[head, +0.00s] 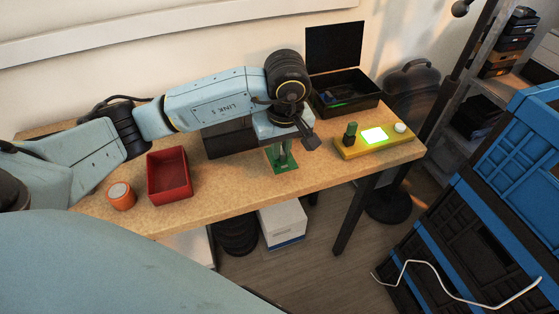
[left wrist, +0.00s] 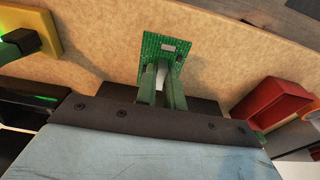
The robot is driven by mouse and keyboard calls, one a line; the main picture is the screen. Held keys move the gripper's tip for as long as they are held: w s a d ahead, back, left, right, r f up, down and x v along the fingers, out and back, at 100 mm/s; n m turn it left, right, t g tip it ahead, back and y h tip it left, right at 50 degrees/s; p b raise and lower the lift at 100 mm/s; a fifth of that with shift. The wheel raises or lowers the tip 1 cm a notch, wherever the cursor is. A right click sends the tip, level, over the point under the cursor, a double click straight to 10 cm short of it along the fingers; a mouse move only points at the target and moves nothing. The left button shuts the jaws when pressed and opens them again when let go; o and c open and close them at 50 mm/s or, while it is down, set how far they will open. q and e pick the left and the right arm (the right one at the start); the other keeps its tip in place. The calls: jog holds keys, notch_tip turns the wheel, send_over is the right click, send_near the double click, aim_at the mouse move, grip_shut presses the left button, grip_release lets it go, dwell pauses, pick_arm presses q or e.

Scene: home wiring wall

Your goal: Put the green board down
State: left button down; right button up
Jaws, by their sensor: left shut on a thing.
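The green board (head: 287,168) is at the front part of the wooden table, below my left gripper (head: 283,148). In the left wrist view the green board (left wrist: 165,46) shows a light rectangular patch and lies beyond the fingertips. My left gripper (left wrist: 163,78) points down and is shut on the board; the exact grip spot is partly hidden by the fingers. The board looks close to the tabletop, but I cannot tell whether it touches it. My right gripper is not in view.
A yellow device (head: 350,153) with a lit screen stands to the right, and an open black case (head: 343,103) behind. A red bin (head: 169,178) and an orange round tin (head: 121,197) stand to the left. The table's front edge (head: 240,205) is near; bare tabletop lies around the board.

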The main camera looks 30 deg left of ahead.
aim_at(281, 161)
pick_arm(q)
notch_tip(281, 161, down, 4)
jog(key=shift+f, duration=0.1)
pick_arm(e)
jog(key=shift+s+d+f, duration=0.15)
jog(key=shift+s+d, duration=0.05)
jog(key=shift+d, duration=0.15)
pick_arm(q)
jog(key=shift+f+b, duration=0.15)
jog(key=shift+b, duration=0.15)
jog(key=c, duration=1.5)
grip_release()
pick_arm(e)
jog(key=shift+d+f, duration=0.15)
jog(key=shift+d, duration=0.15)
